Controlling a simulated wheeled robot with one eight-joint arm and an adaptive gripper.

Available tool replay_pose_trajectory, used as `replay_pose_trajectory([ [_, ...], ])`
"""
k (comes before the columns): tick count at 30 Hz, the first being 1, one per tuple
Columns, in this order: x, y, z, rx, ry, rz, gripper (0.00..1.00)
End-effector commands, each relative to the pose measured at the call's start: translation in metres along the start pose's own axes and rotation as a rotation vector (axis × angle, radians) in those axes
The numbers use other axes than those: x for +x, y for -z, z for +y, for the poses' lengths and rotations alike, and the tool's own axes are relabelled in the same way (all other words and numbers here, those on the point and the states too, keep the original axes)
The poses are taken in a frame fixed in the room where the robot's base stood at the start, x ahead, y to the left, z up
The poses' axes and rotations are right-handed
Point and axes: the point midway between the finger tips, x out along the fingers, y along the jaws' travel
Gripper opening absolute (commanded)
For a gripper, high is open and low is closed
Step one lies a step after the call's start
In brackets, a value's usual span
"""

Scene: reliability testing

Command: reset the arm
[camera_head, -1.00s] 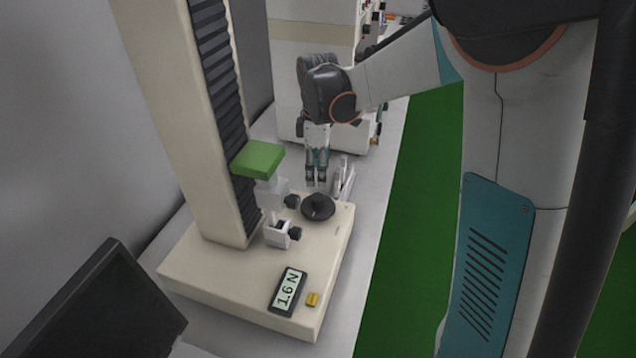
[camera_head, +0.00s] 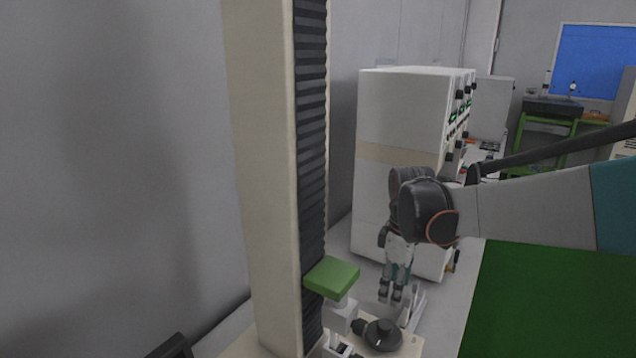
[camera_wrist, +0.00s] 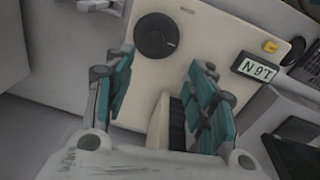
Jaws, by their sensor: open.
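My gripper (camera_head: 391,292) hangs pointing down from my arm in the head view, above the bench beside the test stand. Its teal fingers stand apart in the wrist view (camera_wrist: 160,95), with nothing held between them. Past the fingers, the wrist view shows the stand's cream base (camera_wrist: 225,50) with a round black knob (camera_wrist: 157,35). The same knob (camera_head: 383,335) is just below and left of the fingers in the head view. I cannot tell the exact gap between them.
The tall stand column (camera_head: 262,180) with its green block (camera_head: 332,277) rises left of my gripper. A white cabinet (camera_head: 400,115) stands close behind my wrist. A display reading 1.6 N (camera_wrist: 258,68) and a yellow piece (camera_wrist: 270,46) are on the base. Green floor lies right.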

Motion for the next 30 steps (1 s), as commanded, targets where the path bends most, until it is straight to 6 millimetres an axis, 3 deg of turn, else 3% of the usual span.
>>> replay_pose_trajectory([
  [6,-0.035,-0.025,-0.041,0.219,-0.095,0.072,0.51],
  [13,-0.057,-0.05,-0.083,0.455,-0.18,0.172,0.51],
  [24,-0.06,-0.089,-0.148,0.82,-0.27,0.377,0.51],
  [30,-0.053,-0.102,-0.17,0.96,-0.287,0.47,0.51],
])
